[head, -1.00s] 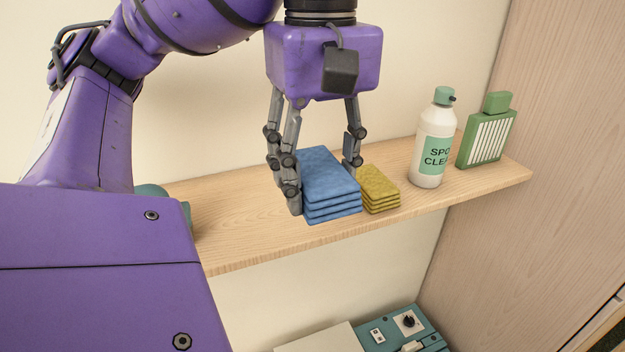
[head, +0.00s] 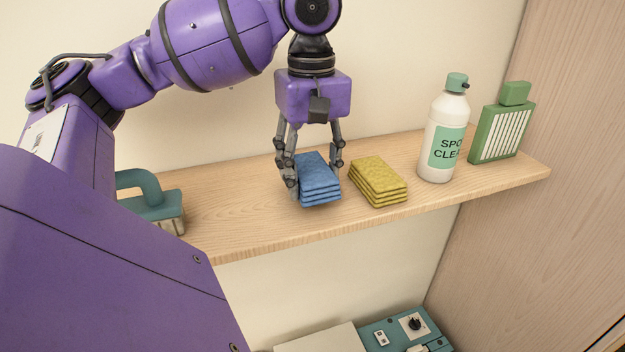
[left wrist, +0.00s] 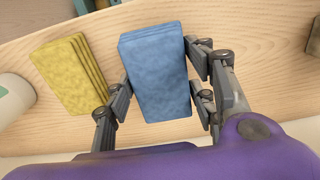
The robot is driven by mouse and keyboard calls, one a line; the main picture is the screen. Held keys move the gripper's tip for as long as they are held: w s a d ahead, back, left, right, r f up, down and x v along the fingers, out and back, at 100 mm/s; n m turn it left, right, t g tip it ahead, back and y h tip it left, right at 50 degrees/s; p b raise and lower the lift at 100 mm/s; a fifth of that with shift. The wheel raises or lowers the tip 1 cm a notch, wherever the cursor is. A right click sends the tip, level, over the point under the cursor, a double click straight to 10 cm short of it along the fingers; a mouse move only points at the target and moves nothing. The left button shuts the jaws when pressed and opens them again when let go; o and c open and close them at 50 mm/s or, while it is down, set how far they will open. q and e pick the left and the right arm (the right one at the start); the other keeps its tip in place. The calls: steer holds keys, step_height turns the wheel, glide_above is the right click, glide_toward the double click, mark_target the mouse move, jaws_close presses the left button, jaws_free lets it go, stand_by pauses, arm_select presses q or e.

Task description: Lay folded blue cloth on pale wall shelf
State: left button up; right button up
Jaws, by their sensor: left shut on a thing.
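The folded blue cloth (head: 319,180) is at the pale wall shelf (head: 240,222), left of its middle. My left gripper (head: 314,178) points down with its fingers on either side of the cloth and is shut on it. In the left wrist view the blue cloth (left wrist: 158,75) lies between the finger pads (left wrist: 160,105), over the shelf's wood (left wrist: 222,22). Whether the cloth's underside touches the shelf or hangs just above it, I cannot tell. My right gripper is not in view.
A folded yellow cloth (head: 379,181) lies just right of the blue one. A teal-handled brush (head: 152,203) is at the left. Bare shelf lies between brush and blue cloth.

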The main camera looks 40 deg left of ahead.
arm_select(q)
step_height(320, 180, down, 2)
steer(key=shift+f, duration=0.1)
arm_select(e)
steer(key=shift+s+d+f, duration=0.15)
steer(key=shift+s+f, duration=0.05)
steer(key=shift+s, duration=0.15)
arm_select(q)
steer(key=shift+s, duration=0.1)
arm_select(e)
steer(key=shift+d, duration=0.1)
arm_select(q)
steer(key=o, duration=1.2)
steer(key=shift+f, duration=0.15)
steer(key=shift+c, duration=0.2)
